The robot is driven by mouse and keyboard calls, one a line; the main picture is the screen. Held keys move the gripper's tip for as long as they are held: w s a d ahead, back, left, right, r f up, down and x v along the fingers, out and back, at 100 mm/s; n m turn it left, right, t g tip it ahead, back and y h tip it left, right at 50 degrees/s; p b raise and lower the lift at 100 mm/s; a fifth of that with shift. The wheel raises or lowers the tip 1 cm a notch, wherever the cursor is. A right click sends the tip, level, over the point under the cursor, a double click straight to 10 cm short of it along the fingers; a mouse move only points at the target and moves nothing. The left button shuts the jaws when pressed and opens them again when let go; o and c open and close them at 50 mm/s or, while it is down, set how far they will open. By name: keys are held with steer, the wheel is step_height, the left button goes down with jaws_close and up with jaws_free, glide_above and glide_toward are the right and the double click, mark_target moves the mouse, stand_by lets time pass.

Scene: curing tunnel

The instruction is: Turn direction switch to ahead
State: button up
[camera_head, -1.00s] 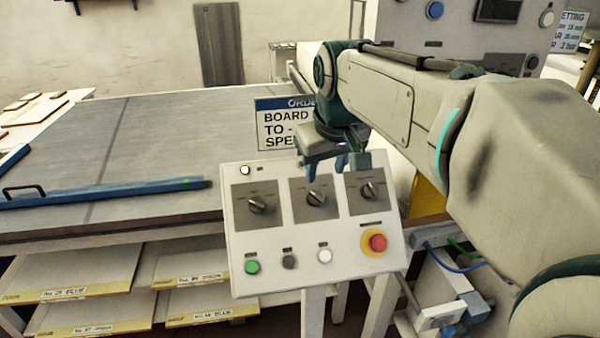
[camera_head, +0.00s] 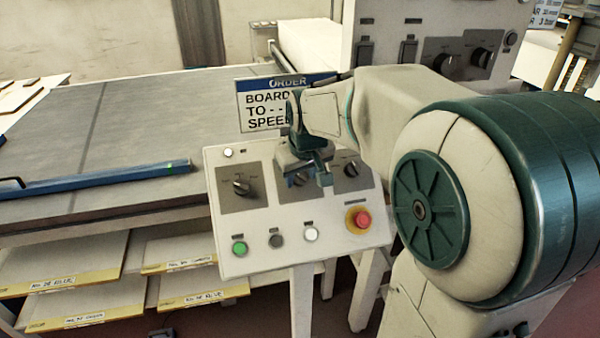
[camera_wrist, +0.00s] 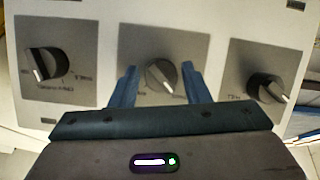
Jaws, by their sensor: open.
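A pale control panel (camera_head: 222,162) carries three dark rotary switches on grey plates. The left switch (camera_head: 241,187) and the right switch (camera_head: 350,169) show in the head view. The middle one is mostly hidden there by my gripper (camera_head: 308,180). In the wrist view the middle switch (camera_wrist: 160,76) has a pale pointer mark and lies between the two blue fingers of my gripper (camera_wrist: 159,70). The gripper is open, with a finger on each side of the knob; I cannot tell whether they touch it. The labels are too small to tell which is the direction switch.
Below the switches are a green button (camera_head: 239,248), a dark button (camera_head: 275,241), a white button (camera_head: 311,234) and a red emergency stop (camera_head: 359,219). An order sign (camera_head: 262,108) stands behind the panel. A wide grey conveyor table (camera_head: 140,120) lies behind and left.

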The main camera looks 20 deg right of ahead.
steer(key=shift+f, duration=0.15)
steer(key=c, duration=0.7)
